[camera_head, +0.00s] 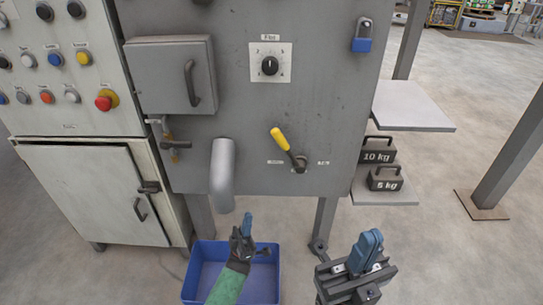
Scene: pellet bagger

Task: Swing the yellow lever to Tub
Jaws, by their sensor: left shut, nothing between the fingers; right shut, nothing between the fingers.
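The yellow lever (281,139) sits on the lower part of the grey machine panel (240,120). Its yellow grip points up and to the left from a dark pivot. Small labels (275,162) and (323,162) flank the pivot left and right; their text is too small to read. A blue tub (200,268) stands on the floor under a grey spout (222,175). My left gripper (246,222) is shut and empty, in front of the tub and below the lever. My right gripper (371,240) is shut and empty, below and to the right of the lever.
A dial (270,66) is above the lever, and a blue padlock (362,36) at the upper right. A box with a handle (172,75) and a small valve (172,143) are left. Weights (385,178) sit on a side shelf (400,197). Space before the lever is clear.

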